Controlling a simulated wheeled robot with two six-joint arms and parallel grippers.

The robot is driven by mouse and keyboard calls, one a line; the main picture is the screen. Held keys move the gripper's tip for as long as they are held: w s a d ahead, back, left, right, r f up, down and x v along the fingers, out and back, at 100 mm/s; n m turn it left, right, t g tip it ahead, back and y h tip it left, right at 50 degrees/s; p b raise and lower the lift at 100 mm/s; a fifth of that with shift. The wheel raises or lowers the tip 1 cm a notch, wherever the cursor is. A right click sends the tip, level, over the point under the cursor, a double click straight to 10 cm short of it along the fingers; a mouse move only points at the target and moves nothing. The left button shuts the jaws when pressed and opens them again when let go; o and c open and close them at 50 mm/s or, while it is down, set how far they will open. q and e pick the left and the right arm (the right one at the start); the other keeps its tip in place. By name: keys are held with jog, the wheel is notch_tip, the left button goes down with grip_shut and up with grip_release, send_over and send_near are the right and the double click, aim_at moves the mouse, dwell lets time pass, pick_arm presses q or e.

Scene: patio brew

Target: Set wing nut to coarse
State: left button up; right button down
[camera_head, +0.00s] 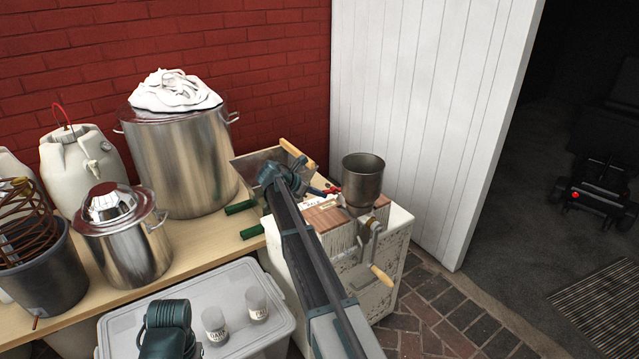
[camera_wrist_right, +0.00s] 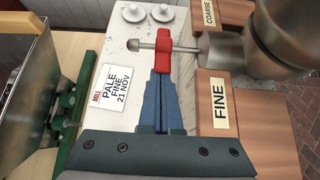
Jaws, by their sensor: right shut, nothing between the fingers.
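The red wing nut (camera_wrist_right: 165,50) sits on a metal shaft at the side of the mill, its wings lying along my finger direction. It also shows small and red in the head view (camera_head: 333,189). The metal mill (camera_head: 362,182) with its hopper stands on a white cabinet. A FINE plate (camera_wrist_right: 219,103) and a COARSE plate (camera_wrist_right: 209,12) sit on wooden blocks beside the nut. My right gripper (camera_wrist_right: 163,74) is shut and empty, its tips right at the near end of the nut; whether they touch is unclear. It also shows in the head view (camera_head: 318,190). My left gripper is out of view.
A card reading PALE FINE 21 NOV (camera_wrist_right: 119,85) lies left of my fingers. The mill's crank handle (camera_head: 381,274) sticks out at the front. A large steel pot (camera_head: 180,155) stands on the bench.

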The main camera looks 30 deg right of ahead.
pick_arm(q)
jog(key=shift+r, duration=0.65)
pick_arm(e)
jog(key=shift+r+y, duration=0.1)
jog(key=shift+y, duration=0.2)
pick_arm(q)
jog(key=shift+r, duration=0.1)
pick_arm(e)
jog(key=shift+r, duration=0.1)
pick_arm(q)
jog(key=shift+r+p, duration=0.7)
jog(key=shift+p, duration=0.1)
pick_arm(e)
jog(key=shift+r, duration=0.7)
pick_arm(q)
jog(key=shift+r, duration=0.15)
pick_arm(e)
jog(key=shift+r, duration=0.15)
